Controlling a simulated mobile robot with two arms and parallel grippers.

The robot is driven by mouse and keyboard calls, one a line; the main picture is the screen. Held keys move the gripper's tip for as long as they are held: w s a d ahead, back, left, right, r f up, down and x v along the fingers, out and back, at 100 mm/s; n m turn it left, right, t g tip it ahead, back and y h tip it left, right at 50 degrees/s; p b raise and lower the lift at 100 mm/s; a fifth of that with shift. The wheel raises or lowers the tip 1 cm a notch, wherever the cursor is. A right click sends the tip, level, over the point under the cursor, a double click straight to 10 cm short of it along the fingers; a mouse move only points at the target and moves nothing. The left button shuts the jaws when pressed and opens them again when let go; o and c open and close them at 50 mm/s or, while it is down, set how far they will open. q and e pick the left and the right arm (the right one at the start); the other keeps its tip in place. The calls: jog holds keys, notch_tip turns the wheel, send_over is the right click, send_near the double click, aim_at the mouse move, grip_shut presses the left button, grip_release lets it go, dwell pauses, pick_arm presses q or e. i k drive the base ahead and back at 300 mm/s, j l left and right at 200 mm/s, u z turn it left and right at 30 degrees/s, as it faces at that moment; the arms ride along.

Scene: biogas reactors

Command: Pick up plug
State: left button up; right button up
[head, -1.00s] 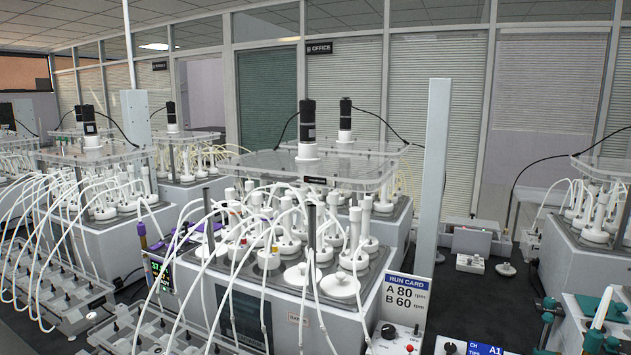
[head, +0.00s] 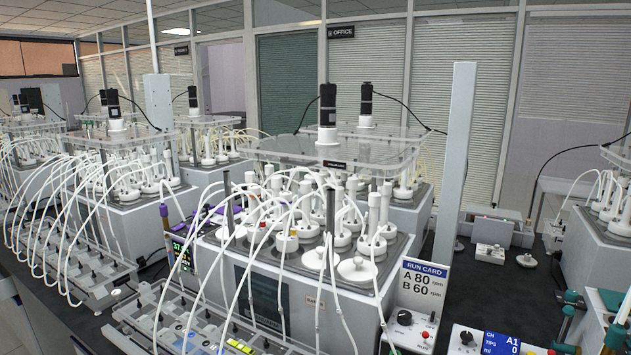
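I cannot say for sure which thing is the plug. White stoppers with tubes sit in the lid of the central reactor bath (head: 395,262). Two round white caps lie on its front right: a left cap (head: 318,259) and a right cap (head: 357,270). Neither of my grippers is in view.
A tall grey post (head: 457,160) rises behind. White tubes arch over the left racks.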

aim_at(359, 270)
jog(key=j+z, duration=0.15)
jog(key=z, duration=0.25)
jog(key=j+z, duration=0.15)
jog(key=z, duration=0.25)
jog(key=j+z, duration=0.15)
jog(key=z, duration=0.3)
jog(key=k+j+z, duration=0.1)
jog(key=z, duration=0.3)
jog(key=k+j+z, duration=0.1)
jog(key=z, duration=0.3)
jog(key=k+j, duration=0.3)
